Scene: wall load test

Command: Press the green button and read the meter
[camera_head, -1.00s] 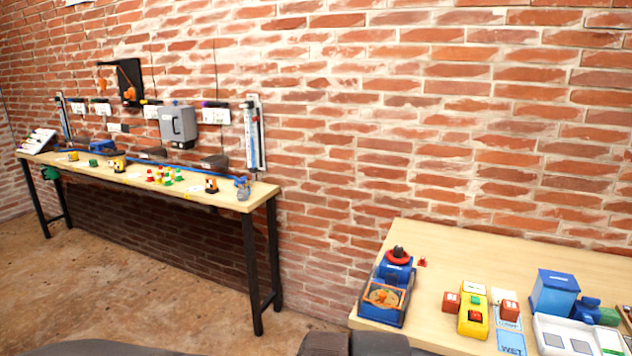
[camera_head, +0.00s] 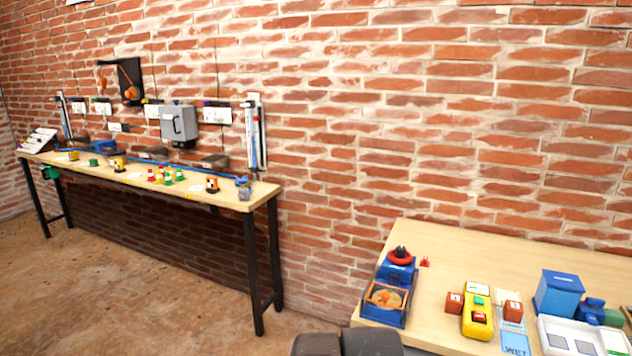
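A yellow control box (camera_head: 477,317) stands on the right-hand table (camera_head: 440,247). It has a small green button (camera_head: 479,300) above a red button (camera_head: 478,318). A white label is at its far end. I cannot tell which thing is the meter; no readable display shows. A blue device (camera_head: 392,292) with a red ring on top and an orange round part in front stands left of the yellow box. My gripper does not show. Dark rounded parts (camera_head: 347,345) at the bottom edge look like my own body, apart from the yellow box.
Red blocks flank the yellow box. A blue box (camera_head: 556,293) and a white tray (camera_head: 572,334) stand to its right. A long narrow table (camera_head: 258,196) with small coloured objects runs along the brick wall at left. A grey wall box (camera_head: 178,126) hangs above it. Floor between the tables is clear.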

